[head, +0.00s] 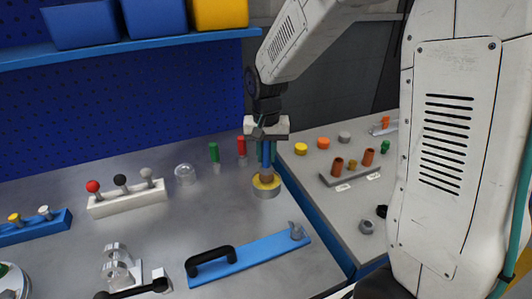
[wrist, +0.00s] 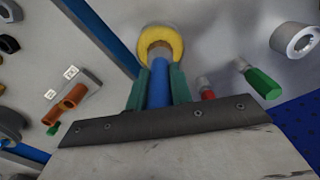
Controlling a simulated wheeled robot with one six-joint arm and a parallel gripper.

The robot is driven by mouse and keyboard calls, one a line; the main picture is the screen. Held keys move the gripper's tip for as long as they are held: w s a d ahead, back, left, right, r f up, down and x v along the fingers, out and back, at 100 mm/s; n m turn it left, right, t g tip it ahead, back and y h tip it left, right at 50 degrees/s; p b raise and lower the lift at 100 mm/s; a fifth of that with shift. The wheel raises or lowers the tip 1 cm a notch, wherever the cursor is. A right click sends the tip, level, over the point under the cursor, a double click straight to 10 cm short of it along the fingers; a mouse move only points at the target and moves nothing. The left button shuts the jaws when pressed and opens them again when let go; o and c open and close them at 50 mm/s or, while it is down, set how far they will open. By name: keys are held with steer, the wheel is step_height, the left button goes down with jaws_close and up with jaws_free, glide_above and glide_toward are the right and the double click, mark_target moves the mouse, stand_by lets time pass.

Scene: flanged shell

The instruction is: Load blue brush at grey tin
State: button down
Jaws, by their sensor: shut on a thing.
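The blue brush (head: 267,153) hangs upright in my gripper (head: 267,160), with its brown tip pointing down. In the wrist view the blue handle (wrist: 158,90) runs between the two green fingers of my gripper (wrist: 159,76), which are shut on it. The grey tin (head: 266,194) stands on the metal bench directly under the brush and has a yellow ring on top. In the wrist view the tin's yellow ring (wrist: 177,42) surrounds the brush's lower end. The brush tip is at the ring's opening; I cannot tell whether it touches anything inside.
Red (head: 241,146) and green (head: 214,152) handled pieces stand behind the tin. A blue bar with a black handle (head: 211,259) lies in front. A second bench (head: 325,213) is right.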

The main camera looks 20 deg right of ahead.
steer(key=shift+f, duration=0.6)
stand_by(1.3)
steer(key=shift+r, duration=0.1)
steer(key=shift+r, duration=3.45)
